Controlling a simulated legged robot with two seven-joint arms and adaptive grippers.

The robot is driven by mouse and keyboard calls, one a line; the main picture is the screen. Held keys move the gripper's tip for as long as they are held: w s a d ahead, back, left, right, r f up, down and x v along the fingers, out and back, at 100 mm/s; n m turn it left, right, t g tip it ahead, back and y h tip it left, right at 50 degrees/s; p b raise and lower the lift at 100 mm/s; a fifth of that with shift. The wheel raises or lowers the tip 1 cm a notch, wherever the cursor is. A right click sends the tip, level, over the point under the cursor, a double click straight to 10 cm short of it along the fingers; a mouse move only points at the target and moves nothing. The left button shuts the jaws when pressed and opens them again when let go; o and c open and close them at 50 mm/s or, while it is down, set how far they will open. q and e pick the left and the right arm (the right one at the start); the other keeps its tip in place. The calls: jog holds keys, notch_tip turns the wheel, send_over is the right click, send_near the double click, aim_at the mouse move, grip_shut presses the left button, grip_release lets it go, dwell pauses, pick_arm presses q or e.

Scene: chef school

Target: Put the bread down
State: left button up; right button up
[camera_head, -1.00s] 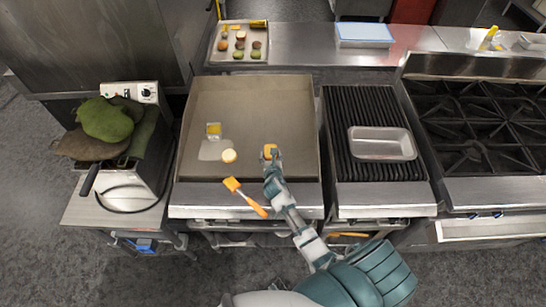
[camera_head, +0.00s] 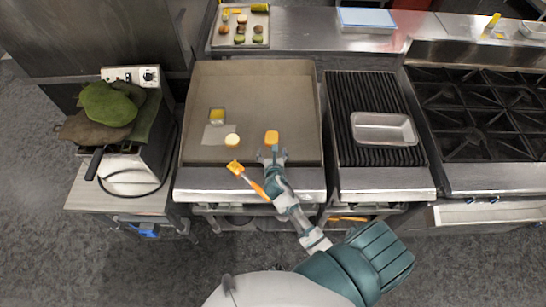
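A small orange-brown piece of bread (camera_head: 271,137) lies on the flat griddle (camera_head: 265,90), right of centre near its front. A second round, pale-topped bread piece (camera_head: 232,141) lies to its left. My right gripper (camera_head: 272,154) is just in front of the orange-brown bread, over the front of the griddle. Its fingers look spread, with nothing visible between them and a small gap to the bread. My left gripper is not in view.
A metal pan (camera_head: 384,129) sits on the ribbed grill. A food tray (camera_head: 241,27) is behind.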

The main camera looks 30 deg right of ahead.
jog(key=v, duration=0.5)
jog(key=shift+s+a+r, duration=0.1)
jog(key=shift+a+r, duration=0.2)
jog(key=shift+a, duration=0.05)
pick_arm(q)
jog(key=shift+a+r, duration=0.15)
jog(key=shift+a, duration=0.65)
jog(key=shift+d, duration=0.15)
pick_arm(e)
jog(key=shift+d, duration=0.25)
